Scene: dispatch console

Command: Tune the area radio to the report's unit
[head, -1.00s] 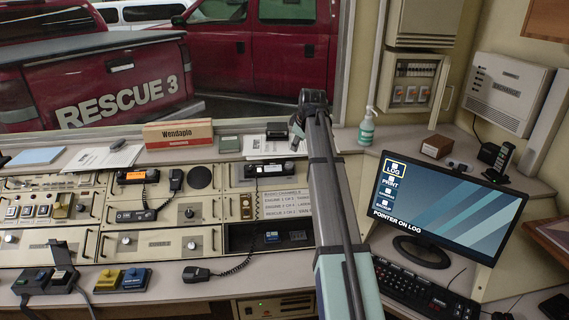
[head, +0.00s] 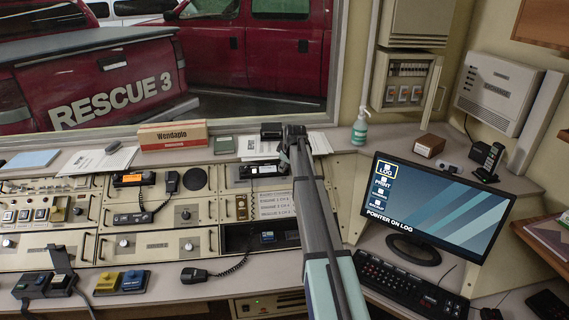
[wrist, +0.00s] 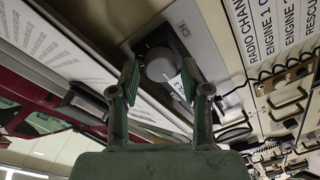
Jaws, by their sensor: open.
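In the wrist view my gripper (wrist: 159,83) is open, its two green fingers apart on either side of a round grey knob (wrist: 161,65). The knob sits on a dark panel marked "CH"; I cannot tell whether a finger touches it. A small white tag or mark shows beside the right finger. In the head view my arm's end is over the upper right radio (head: 262,170), hiding part of it. The radio channels card (head: 273,203) is below that radio; its listing is partly hidden and too small to read surely. The monitor (head: 432,200) reads "POINTER ON LOG".
Another radio (head: 130,180) with an orange display is at left. A hand microphone (head: 193,275) lies on the desk. The ledge behind holds a Wendaplo box (head: 172,135), papers and a sanitizer bottle (head: 360,128). The keyboard (head: 408,285) is at right.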

